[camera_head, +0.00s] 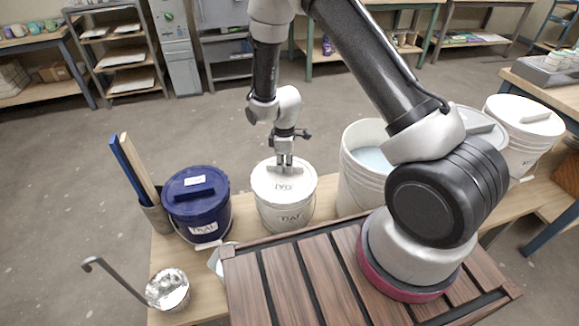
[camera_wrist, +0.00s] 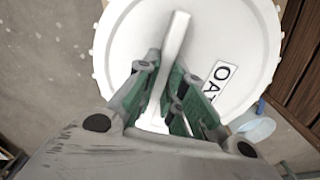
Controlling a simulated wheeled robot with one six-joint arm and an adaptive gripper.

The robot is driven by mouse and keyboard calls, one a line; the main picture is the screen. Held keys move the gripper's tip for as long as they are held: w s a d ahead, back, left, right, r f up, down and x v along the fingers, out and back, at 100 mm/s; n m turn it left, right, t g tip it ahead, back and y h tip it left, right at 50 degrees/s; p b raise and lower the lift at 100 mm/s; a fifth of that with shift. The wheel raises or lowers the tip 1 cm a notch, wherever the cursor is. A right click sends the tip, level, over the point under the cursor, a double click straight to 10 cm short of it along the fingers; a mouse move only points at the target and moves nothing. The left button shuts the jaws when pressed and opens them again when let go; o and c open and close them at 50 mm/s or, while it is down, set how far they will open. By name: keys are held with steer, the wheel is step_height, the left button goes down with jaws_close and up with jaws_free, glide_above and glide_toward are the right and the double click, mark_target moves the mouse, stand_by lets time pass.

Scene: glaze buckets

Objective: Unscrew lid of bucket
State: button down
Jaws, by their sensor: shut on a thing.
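A white bucket (camera_head: 285,212) with a white lid (camera_head: 268,184) stands on the wooden bench, between a blue bucket and an open white bucket. A raised bar handle (camera_wrist: 178,35) crosses the lid, and a label with dark letters (camera_wrist: 219,76) lies beside it. My gripper (camera_head: 284,166) points down at the lid from above. In the wrist view its green-padded fingers (camera_wrist: 168,100) are on both sides of the bar handle, shut on it. The lid sits level on the bucket.
A blue lidded bucket (camera_head: 198,212) stands to the left, with a holder of tall boards (camera_head: 140,168) beyond it. An open bucket of pale liquid (camera_head: 364,178) stands to the right. Another white lidded bucket (camera_head: 522,130) is far right.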

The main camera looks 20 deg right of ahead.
steer(key=n, duration=0.2)
steer(key=shift+w+a+n, duration=0.15)
steer(key=shift+a+n, duration=0.15)
steer(key=shift+a, duration=0.05)
steer(key=c, duration=0.6)
jaws_free()
steer(key=shift+r, duration=0.1)
steer(key=shift+r, duration=3.4)
